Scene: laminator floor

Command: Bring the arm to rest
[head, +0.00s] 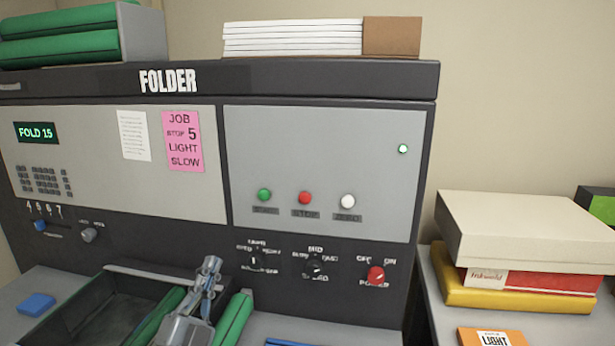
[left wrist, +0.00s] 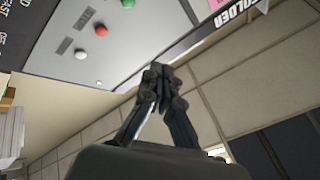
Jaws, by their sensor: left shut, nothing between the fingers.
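My left gripper (head: 211,268) is in front of the folder machine (head: 321,130), low in the head view, above the dark tray. Its fingers are together and hold nothing. In the left wrist view the closed gripper (left wrist: 158,75) points up toward the machine's panel, with the green, red and white buttons at upper left. My right gripper is not in view.
The panel has a red power knob (head: 376,275). At right, a side table carries stacked boxes (head: 525,232) and an orange "LIGHT" pack (head: 491,338).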

